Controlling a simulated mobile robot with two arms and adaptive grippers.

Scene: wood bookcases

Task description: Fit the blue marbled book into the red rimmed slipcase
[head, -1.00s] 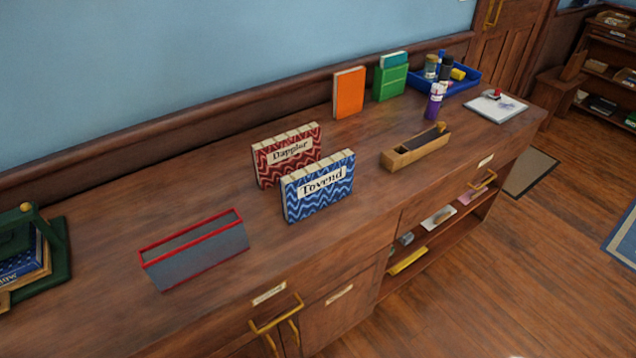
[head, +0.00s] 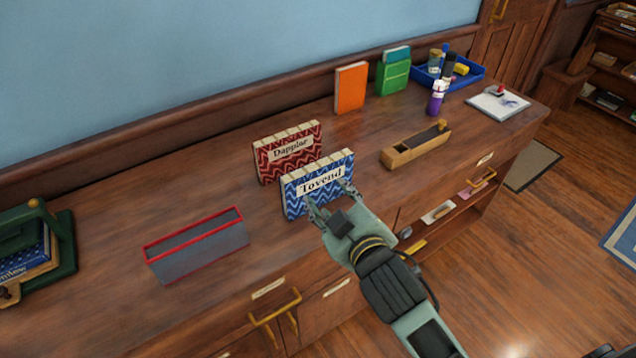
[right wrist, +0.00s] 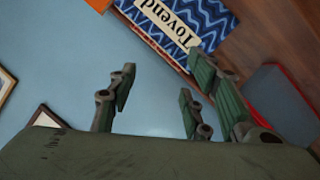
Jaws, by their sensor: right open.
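The blue marbled book (head: 318,182), labelled "Tovend", stands upright on the wooden counter. In the right wrist view the book (right wrist: 190,28) shows beyond the fingertips. The red rimmed slipcase (head: 198,245) is grey, lies to the left of the book with its red rim and dark opening facing up, and looks empty. It shows partly in the right wrist view (right wrist: 280,95). My right gripper (head: 328,203) is open and empty, close in front of the book's lower face; I cannot tell whether it touches. My left gripper is not in view.
A red marbled book (head: 287,152), labelled "Dapplar", stands close behind the blue one. A green press (head: 40,245) with books is at the far left. The counter between slipcase and press is clear.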

